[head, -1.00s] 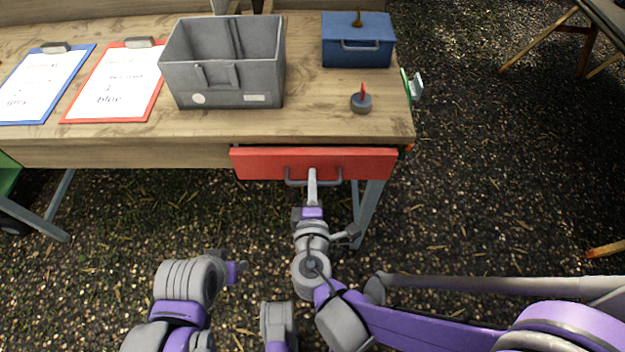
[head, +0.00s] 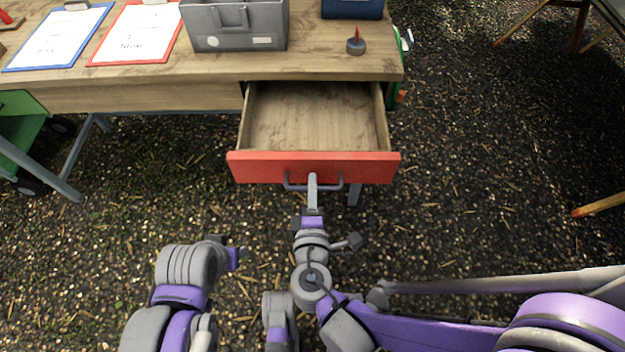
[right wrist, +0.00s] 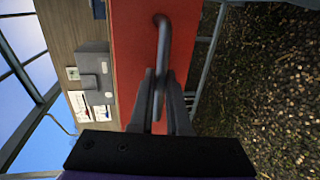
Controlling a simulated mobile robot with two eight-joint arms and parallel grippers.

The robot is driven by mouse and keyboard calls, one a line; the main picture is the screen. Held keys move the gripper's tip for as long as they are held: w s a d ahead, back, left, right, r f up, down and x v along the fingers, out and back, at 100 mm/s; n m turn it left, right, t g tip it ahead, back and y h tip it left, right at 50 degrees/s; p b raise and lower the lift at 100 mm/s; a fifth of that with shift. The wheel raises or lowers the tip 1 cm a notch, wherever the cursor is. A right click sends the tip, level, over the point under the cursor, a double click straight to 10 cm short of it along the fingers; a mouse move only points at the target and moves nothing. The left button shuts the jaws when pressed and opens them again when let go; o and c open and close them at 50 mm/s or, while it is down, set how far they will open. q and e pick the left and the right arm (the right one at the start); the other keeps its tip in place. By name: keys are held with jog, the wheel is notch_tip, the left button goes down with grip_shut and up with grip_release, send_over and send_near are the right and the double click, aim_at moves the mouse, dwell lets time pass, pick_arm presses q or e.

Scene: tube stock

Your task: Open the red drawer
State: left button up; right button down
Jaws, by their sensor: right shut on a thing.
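The red drawer (head: 270,167) under the wooden table is pulled well out, and its bare wooden inside shows empty in the head view. Its grey bar handle (head: 330,186) is on the front. My right gripper (head: 312,180) is shut on this handle at its middle. In the right wrist view the two fingers (right wrist: 159,95) close around the handle bar (right wrist: 162,45) in front of the red drawer front (right wrist: 134,50). My left gripper (head: 238,258) is low at the left, apart from the drawer; its finger opening is not clear.
On the wooden table (head: 130,85) stand a grey bin (head: 235,30), a blue box (head: 352,8), a small round grey thing with a red tip (head: 355,44) and two clipboards (head: 60,38). A green cart (head: 22,130) stands at left. The gravel ground right of the drawer is clear.

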jog(key=shift+s, duration=0.35)
jog(key=c, duration=0.9)
grip_release()
jog(key=shift+s, duration=0.1)
jog(key=p+v, duration=0.1)
jog(key=v, duration=0.9)
jog(key=shift+s+r, duration=0.1)
jog(key=shift+s, duration=0.2)
